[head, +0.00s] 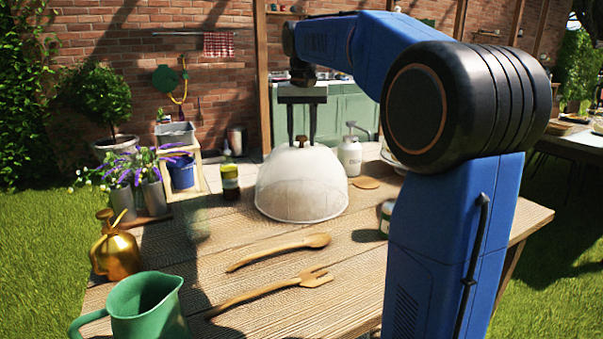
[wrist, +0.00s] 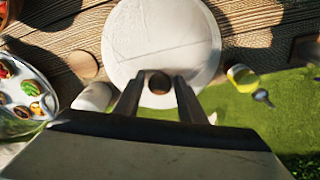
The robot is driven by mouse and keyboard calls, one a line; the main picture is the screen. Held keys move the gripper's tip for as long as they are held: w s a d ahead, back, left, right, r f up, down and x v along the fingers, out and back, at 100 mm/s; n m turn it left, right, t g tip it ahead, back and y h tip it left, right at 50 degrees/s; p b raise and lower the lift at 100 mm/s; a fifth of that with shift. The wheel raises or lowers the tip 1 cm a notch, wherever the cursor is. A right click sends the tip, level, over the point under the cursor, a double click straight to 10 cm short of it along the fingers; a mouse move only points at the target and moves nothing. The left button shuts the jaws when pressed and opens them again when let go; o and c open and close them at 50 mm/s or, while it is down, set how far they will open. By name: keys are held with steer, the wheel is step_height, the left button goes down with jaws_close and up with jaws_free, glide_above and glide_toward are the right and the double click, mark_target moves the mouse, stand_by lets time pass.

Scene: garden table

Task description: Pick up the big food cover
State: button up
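The big food cover (head: 302,185) is a pale, whitish dome standing on the wooden table. Its small brown knob (head: 301,141) is on top. In the wrist view, the food cover (wrist: 160,35) is a round white disc with the knob (wrist: 158,83) near its lower edge. My gripper (head: 302,138) points straight down above the dome, with its fingertips at knob height. In the wrist view, my gripper (wrist: 158,80) has one finger on each side of the knob. Gaps show between knob and fingers, so it is open.
On the wooden table (head: 220,245) lie a wooden spoon (head: 280,251) and fork (head: 275,290). A green jug (head: 145,312), brass sprayer (head: 117,250), yellow-green can (head: 230,182) and white pump bottle (head: 350,155) stand around the cover. A plate of food (wrist: 25,105) is at the wrist view's left.

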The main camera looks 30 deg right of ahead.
jaws_close()
steer(key=shift+r, duration=0.1)
